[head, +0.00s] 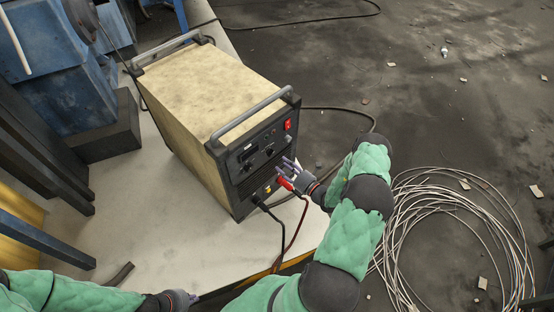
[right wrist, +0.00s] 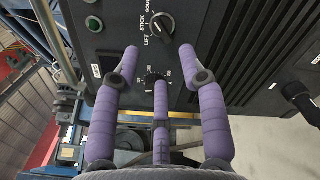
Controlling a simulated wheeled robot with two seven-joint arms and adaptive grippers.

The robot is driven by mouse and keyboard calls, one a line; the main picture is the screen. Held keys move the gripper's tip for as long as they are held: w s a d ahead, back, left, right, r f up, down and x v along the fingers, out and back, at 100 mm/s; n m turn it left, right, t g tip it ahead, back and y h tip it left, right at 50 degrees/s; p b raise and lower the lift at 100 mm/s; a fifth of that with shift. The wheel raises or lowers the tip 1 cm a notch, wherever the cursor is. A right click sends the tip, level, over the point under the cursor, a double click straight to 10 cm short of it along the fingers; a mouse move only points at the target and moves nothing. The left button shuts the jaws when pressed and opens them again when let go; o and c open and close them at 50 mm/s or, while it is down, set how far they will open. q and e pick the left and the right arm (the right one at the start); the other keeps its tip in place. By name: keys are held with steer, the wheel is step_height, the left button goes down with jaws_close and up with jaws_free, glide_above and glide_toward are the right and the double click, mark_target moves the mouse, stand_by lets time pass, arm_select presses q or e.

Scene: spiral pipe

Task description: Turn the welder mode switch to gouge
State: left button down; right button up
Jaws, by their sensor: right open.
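The welder (head: 205,97) is a box with a worn yellowish casing and a black front panel, standing on a pale table. The mode switch (right wrist: 162,27) is a round black knob at the top of the right wrist view, with LIFT, STICK and partly cut-off GOUGE labels beside it. I cannot tell for sure which label it points at. My right gripper (right wrist: 159,62) is open and empty, its purple fingers spread in front of the panel, just below the switch in that view. It also shows at the panel in the head view (head: 288,167). My left gripper (head: 187,298) is low at the bottom edge, away from the welder.
A second dial (right wrist: 157,82) sits behind the middle finger. A red switch (head: 287,125) is at the panel's top right. Cables with a red plug (head: 285,184) leave the panel's lower part. Coiled wire (head: 455,225) lies on the floor at right. Table space (head: 165,225) left of the welder is clear.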

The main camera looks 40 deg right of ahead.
steer(key=shift+s+d, duration=0.1)
steer(key=shift+s, duration=2)
